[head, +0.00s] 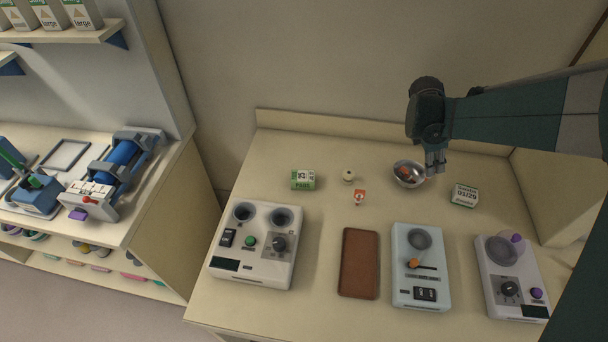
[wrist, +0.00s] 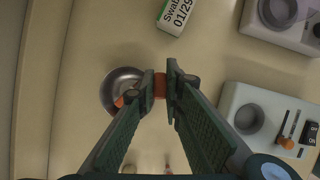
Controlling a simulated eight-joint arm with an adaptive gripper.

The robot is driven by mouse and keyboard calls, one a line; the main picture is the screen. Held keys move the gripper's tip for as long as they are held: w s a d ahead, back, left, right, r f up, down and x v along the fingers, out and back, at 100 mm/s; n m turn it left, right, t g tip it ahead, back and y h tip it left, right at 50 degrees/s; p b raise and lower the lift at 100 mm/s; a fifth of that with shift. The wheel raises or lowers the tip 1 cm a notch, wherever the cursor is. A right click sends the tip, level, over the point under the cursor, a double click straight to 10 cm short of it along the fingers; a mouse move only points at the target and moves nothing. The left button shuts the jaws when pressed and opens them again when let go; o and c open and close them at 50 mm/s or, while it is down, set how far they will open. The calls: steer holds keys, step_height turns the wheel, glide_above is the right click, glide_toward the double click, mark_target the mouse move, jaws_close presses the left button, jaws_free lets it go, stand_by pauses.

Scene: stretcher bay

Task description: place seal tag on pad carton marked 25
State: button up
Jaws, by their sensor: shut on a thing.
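My gripper (head: 435,168) is shut on a small orange-red piece, seen between the fingertips in the wrist view (wrist: 160,86). It looks like a seal tag, but its face is hidden. The gripper is above the counter, just right of a metal bowl (head: 397,176), which also shows in the wrist view (wrist: 112,92). Another orange-red piece (head: 405,171) lies in the bowl. The green and white pad carton marked 25 (head: 303,180) stands on the counter to the left, well away from my gripper. Its top looks bare.
A swab carton marked 01/29 (head: 464,196) stands right of the bowl. A small cream knob-like item (head: 348,176) and a red and white tag-like piece (head: 360,197) lie between carton and bowl. Devices (head: 256,244) and a brown mat (head: 359,263) fill the front.

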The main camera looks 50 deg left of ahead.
steer(key=s+a+r+n+y+p, duration=0.1)
steer(key=s+a+r+n+p, duration=0.2)
steer(key=s+a, duration=1.2)
step_height(320, 180, up, 4)
steer(key=n+t+y, duration=0.1)
steer(key=n, duration=0.2)
glide_above(311, 177)
steer(key=shift+f+p, duration=0.15)
steer(key=shift+p, duration=0.25)
steer(key=shift+w+f, duration=0.1)
step_height(311, 177, down, 6)
steer(key=shift+f, duration=0.15)
steer(key=shift+f+p, duration=0.4)
steer(key=shift+f, duration=1.4)
steer(key=shift+f, duration=0.1)
